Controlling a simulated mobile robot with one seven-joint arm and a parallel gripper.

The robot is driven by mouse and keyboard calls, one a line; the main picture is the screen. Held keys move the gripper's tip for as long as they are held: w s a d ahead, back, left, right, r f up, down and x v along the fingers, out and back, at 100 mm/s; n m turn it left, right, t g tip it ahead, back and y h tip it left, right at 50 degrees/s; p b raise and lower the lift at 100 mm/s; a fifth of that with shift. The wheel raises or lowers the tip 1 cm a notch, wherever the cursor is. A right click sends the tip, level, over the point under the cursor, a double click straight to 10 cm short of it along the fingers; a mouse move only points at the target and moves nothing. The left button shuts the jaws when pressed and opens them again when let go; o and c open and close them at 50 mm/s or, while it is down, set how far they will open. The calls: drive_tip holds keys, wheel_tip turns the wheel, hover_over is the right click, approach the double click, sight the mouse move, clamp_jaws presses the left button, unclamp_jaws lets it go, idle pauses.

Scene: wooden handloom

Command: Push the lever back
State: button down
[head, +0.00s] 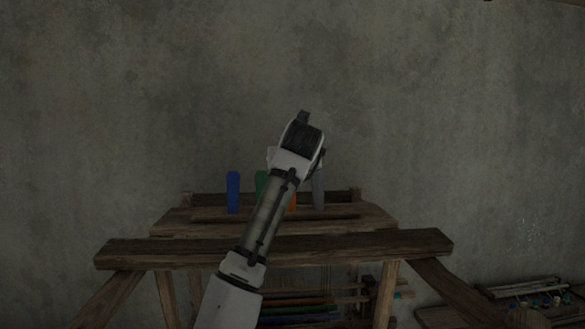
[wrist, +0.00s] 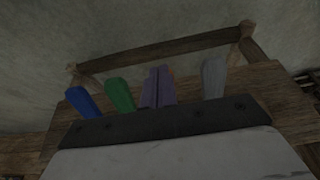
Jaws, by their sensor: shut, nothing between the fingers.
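Upright levers stand in a row on the top of the wooden loom. In the head view I see a blue lever (head: 233,192), a green lever (head: 261,185), a sliver of an orange lever (head: 293,201) and a grey lever (head: 318,190). The wrist view shows the blue (wrist: 84,103), green (wrist: 120,96) and grey (wrist: 213,78) ones. My gripper's two fingers (wrist: 158,85) are together and empty, between the green and grey levers in that view. They likely cover the orange lever. Whether they touch any lever, I cannot tell. In the head view my arm hides the fingertips.
The loom's thick front beam (head: 345,246) crosses in front of the levers. A wooden rail (wrist: 165,50) runs behind them. A grey wall (head: 450,120) stands behind the loom. A low wooden rack (head: 535,290) with small items is at the lower right.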

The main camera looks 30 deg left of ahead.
drive_tip(key=shift+r, duration=0.1)
idle(0.3)
drive_tip(key=shift+w+a+r, duration=0.1)
drive_tip(key=shift+r, duration=0.5)
drive_tip(key=s+d+b, duration=0.6)
drive_tip(key=s+d, duration=0.1)
drive_tip(key=s, duration=0.4)
drive_tip(key=shift+d+r, duration=0.15)
drive_tip(key=shift+w, duration=0.1)
